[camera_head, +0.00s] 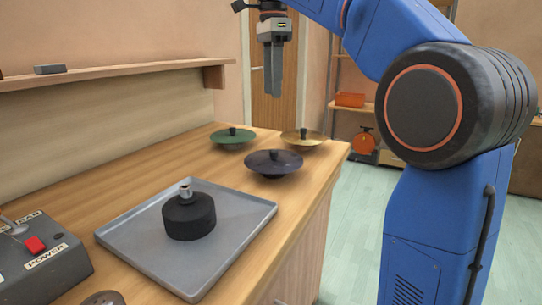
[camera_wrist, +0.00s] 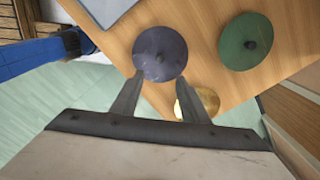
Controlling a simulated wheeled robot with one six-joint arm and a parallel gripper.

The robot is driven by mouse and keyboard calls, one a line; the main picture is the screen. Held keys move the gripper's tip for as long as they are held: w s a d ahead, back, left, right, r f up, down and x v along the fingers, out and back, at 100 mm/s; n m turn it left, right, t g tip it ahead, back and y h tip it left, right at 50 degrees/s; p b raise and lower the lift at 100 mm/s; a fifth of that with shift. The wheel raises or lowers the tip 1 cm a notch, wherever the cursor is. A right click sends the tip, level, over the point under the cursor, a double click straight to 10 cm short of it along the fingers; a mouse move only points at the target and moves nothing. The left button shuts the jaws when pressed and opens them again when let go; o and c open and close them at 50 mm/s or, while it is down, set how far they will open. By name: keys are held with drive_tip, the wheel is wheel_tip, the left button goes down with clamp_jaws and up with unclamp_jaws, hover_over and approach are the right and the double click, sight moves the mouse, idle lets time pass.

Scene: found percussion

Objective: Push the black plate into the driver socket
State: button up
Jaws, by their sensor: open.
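The black plate (camera_head: 273,166), a dark disc with a small knob on top, lies on the wooden counter to the right of the grey tray. It also shows in the wrist view (camera_wrist: 160,50), just ahead of the fingertips. The driver socket (camera_head: 185,190) is a small metal fitting on top of a black cylinder (camera_head: 188,217) on the tray; nothing sits on it. My gripper (camera_head: 273,94) points down, high above the counter, apart from the plates. In the wrist view my gripper (camera_wrist: 161,82) has its fingers apart with nothing held.
A green plate (camera_head: 232,140) and a gold plate (camera_head: 301,138) lie behind the black one. The grey tray (camera_head: 130,235) has raised rims. A control box (camera_head: 40,262) with a red switch stands at the left front. A wall shelf (camera_head: 110,72) runs along the left.

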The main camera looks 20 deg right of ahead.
hover_over(274, 150)
drive_tip(key=f, duration=1.1)
drive_tip(key=shift+a+f, duration=0.25)
drive_tip(key=shift+f, duration=0.15)
drive_tip(key=shift+d+f, duration=0.15)
drive_tip(key=shift+f, duration=1.2)
drive_tip(key=shift+d+f, duration=0.1)
drive_tip(key=shift+f, duration=1.25)
clamp_jaws()
